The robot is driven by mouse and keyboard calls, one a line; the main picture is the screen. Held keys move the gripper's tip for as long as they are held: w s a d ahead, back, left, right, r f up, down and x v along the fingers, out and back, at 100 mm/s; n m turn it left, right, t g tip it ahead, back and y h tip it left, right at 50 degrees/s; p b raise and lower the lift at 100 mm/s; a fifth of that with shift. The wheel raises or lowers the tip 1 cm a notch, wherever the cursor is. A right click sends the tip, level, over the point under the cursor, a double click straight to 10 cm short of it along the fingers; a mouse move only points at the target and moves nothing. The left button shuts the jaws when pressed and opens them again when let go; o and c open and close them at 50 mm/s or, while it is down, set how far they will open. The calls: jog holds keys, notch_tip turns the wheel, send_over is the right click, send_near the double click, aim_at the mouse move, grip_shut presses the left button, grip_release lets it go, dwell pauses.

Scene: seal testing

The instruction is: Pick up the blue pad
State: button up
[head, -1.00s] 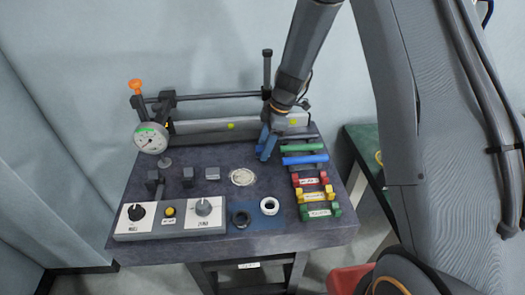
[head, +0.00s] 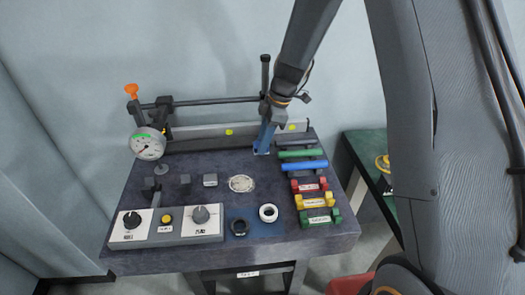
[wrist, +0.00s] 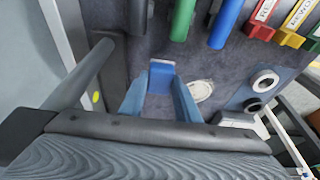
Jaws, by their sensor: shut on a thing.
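The blue pad (wrist: 161,72) shows in the wrist view as a small blue block between my blue fingertips. My gripper (wrist: 160,84) is shut on it, with a finger at each side. In the head view my gripper (head: 262,148) points down at the back of the dark bench, left of the green and blue bars. There the pad is hard to tell from the blue fingers. I cannot tell whether the pad touches the bench top.
Green (head: 300,153) and blue (head: 304,166) bars lie right of my gripper. A metal rail (head: 205,131) runs behind it. A dial gauge (head: 148,144) stands at left. A pale disc (head: 241,184), white ring (head: 268,213) and dark ring (head: 239,227) lie in front.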

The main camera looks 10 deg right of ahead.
notch_tip(320, 180, up, 24)
jog(key=b, duration=0.5)
jog(key=shift+b, duration=0.35)
jog(key=shift+f, duration=0.1)
